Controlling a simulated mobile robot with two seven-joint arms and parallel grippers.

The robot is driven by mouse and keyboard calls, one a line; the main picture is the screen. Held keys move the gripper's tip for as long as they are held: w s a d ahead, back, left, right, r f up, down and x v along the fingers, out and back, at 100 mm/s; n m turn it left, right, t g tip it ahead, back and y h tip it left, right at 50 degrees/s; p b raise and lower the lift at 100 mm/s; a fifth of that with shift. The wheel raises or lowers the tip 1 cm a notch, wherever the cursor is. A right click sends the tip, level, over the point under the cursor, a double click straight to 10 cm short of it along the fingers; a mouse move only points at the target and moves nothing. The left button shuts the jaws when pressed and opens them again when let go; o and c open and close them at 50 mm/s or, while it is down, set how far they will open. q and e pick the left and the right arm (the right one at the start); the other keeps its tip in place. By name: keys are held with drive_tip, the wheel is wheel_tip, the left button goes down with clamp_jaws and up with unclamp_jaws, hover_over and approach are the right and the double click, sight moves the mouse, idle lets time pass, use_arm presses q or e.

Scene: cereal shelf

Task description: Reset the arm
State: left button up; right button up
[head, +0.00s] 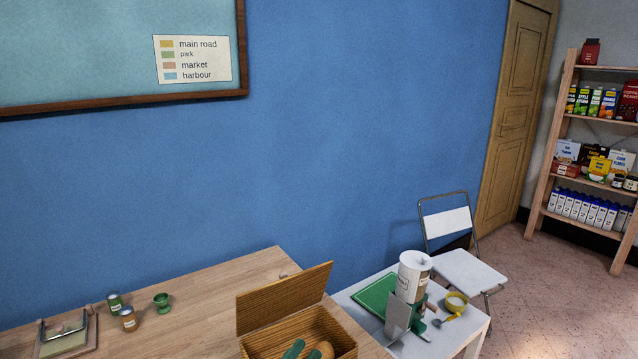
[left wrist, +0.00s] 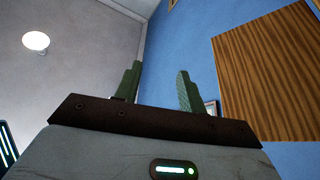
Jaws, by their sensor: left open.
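My right gripper is not in view.
A white side table (head: 350,300) carries a green board (head: 376,296) and a paper-roll-like cylinder (head: 413,275). A folding chair (head: 465,268) and stocked shelf (head: 570,130) stand right.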

use_arm(q)
drive_tip(key=s+a+f+n+g+y, duration=0.1)
drive_tip(key=s+a+f+n+y, duration=0.1)
drive_tip(key=s+a+f+y, duration=0.55)
drive_tip(key=s+a+f+n+g+y, duration=0.1)
drive_tip(key=s+a+f+y, duration=0.3)
drive_tip(key=f, duration=0.6)
drive_tip(key=s+a+f+g, duration=0.1)
drive_tip(key=s+f+g, duration=0.1)
drive_tip(key=s, duration=0.4)
drive_tip(key=s+a+f+g+y+b, duration=0.1)
drive_tip(key=s+a+f+g, duration=0.1)
drive_tip(key=s+f, duration=0.3)
drive_tip(key=s+a+f+m+g+y+b, duration=0.1)
drive_tip(key=s+a+f+g, duration=0.1)
drive_tip(key=s, duration=0.6)
drive_tip(key=shift+s+a+f, duration=0.2)
drive_tip(key=shift+a+f, duration=0.05)
drive_tip(key=shift+f, duration=0.4)
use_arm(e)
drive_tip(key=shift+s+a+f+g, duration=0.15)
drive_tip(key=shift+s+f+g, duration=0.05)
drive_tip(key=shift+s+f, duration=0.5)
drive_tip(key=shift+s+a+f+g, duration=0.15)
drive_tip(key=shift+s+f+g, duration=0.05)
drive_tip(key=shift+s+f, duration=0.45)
